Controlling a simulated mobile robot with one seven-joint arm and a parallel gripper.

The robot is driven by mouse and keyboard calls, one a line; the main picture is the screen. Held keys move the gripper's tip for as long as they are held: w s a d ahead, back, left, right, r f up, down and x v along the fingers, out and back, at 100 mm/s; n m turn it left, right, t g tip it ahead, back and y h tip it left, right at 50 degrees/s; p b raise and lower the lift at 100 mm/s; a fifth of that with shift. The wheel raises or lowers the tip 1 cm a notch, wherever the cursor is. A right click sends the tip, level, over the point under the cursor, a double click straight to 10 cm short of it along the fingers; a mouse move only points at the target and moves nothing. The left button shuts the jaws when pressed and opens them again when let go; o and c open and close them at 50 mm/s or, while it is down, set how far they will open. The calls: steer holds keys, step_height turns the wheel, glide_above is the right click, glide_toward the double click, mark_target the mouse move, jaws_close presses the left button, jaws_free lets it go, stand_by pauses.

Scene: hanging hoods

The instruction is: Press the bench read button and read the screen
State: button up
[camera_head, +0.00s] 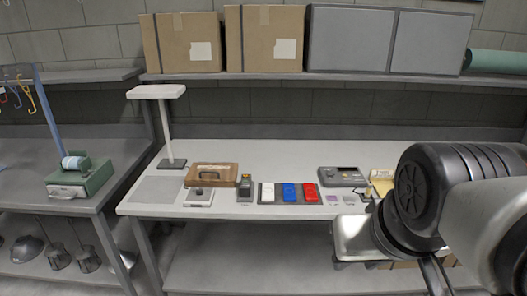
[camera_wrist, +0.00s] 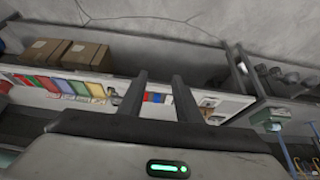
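On the white bench (camera_head: 225,208), a small pale box with a dark round top (camera_head: 198,197) sits at the front left. A dark flat device (camera_head: 342,177) lies toward the right, and a small dark upright device (camera_head: 245,187) stands near the middle. I cannot tell which of these carries the read button or the screen; no readout is legible. My gripper (camera_wrist: 161,88) shows in the wrist view with its two dark fingers apart and nothing between them. It is well away from the bench items. In the head view my arm covers the bench's right end.
White, blue and red blocks (camera_head: 289,193) sit mid-bench. A wooden case (camera_head: 212,176) and a lamp-like stand (camera_head: 168,120) are at left. A left-hand bench (camera_head: 60,200) bears a green box (camera_head: 82,180).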

stand_by(0.3)
jaws_close()
stand_by(1.6)
